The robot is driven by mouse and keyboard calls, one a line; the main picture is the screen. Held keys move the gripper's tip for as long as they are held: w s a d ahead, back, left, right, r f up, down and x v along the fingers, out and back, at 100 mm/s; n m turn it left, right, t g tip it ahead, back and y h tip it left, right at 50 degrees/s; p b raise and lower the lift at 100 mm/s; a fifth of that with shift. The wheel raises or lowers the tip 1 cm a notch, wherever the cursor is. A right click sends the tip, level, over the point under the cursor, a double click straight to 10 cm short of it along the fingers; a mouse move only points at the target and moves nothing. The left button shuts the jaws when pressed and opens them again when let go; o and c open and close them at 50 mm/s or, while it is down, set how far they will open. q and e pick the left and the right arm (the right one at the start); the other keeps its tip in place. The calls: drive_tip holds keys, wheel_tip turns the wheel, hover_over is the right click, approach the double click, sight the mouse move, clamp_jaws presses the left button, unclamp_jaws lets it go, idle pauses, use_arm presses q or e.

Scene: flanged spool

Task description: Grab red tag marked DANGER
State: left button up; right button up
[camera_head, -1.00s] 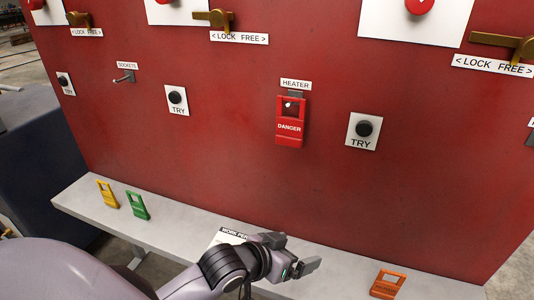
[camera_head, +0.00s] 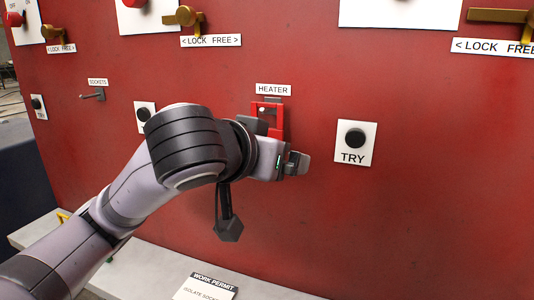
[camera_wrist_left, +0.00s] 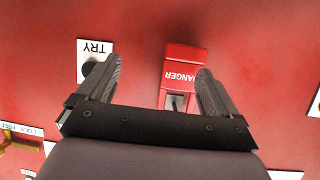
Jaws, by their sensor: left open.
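The red DANGER tag (camera_head: 268,115) hangs under the HEATER label (camera_head: 273,90) on the red panel. In the head view my left gripper (camera_head: 285,160) is in front of the tag's lower part and hides its lettering. In the left wrist view the tag (camera_wrist_left: 181,80) appears upside down, between the two open fingers of my left gripper (camera_wrist_left: 160,85) and nearer the right one. I cannot tell whether a finger touches it. My right gripper is not in view.
A TRY button plate (camera_head: 354,143) is right of the tag; another (camera_head: 145,115) is partly behind my arm. A SOCKETS peg (camera_head: 94,95) sticks out at left. The grey shelf (camera_head: 150,262) below carries a WORK PERMIT sheet (camera_head: 207,289). Brass levers (camera_head: 184,17) are above.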

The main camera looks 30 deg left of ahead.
sight(278, 134)
use_arm(q)
wheel_tip(278, 134, up, 3)
drive_tip(key=s+a+n+y, duration=0.1)
drive_tip(key=a, duration=0.1)
drive_tip(key=a+p+x, duration=0.1)
drive_tip(key=p+x, duration=0.5)
drive_tip(key=p, duration=0.3)
drive_tip(key=shift+w+t+y, duration=0.2)
drive_tip(key=shift+t+y, duration=0.1)
drive_tip(key=c, duration=1.1)
